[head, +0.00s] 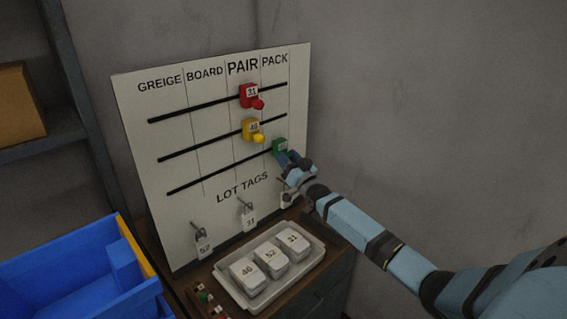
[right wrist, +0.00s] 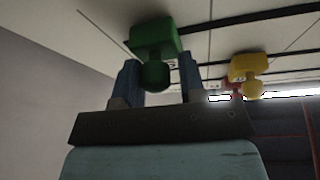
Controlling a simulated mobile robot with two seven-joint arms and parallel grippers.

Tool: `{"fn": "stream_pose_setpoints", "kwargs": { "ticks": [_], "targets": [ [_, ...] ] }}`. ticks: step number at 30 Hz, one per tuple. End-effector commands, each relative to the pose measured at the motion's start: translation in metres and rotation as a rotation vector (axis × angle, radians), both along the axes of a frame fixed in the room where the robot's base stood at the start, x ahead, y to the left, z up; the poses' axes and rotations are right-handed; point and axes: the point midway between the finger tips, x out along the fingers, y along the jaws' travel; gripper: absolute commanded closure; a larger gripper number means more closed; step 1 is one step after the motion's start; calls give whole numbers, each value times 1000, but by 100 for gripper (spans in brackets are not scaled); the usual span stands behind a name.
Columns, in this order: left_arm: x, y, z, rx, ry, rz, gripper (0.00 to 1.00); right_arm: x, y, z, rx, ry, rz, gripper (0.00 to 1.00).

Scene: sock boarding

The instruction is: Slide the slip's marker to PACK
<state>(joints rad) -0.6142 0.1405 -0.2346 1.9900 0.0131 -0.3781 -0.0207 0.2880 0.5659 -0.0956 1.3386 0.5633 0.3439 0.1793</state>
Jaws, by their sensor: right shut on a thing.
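The white board (head: 180,120) has columns GREIGE, BOARD, PAIR and PACK and three black tracks. The red marker (head: 249,95), labelled 31, sits on the top track under PAIR. The yellow marker (head: 250,130) sits on the middle track under PAIR; its number is hard to read. The green marker (head: 279,146) is on the bottom track toward the right end, apparently under PACK; its number is unreadable. My right gripper (head: 287,160) is shut on the green marker's knob. In the right wrist view the green marker (right wrist: 153,38) has its knob between the fingers (right wrist: 157,82). My left gripper is out of view.
Lot tags (head: 203,247) hang on hooks low on the board; my right gripper and wrist are close to the rightmost. A tray (head: 228,291) with three white numbered packs stands on the cabinet below. A blue bin (head: 60,262) is at lower left, shelving behind it.

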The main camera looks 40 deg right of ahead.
Motion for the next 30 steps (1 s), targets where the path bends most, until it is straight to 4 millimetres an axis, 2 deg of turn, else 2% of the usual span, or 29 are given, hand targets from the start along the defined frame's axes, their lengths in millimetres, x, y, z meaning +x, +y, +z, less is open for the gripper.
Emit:
{"fn": "stream_pose_setpoints", "kwargs": {
  "ticks": [1,3,4,6,23,26,30],
  "targets": [
    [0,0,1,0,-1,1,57,0,-7,4,-5,-3,-11,100],
    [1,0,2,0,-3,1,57,0,-8,5,-5,-3,-11,100],
    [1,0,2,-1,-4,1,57,0,-8,5,-5,-3,-12,56],
    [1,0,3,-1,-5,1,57,0,-8,5,-5,-4,-12,45],
    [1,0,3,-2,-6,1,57,-3,-5,1,-2,-2,-8,45],
    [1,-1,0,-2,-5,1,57,-13,-4,-4,-1,-1,-7,45],
    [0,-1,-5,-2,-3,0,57,-39,-2,-16,-1,0,-7,45]
  ]
}}
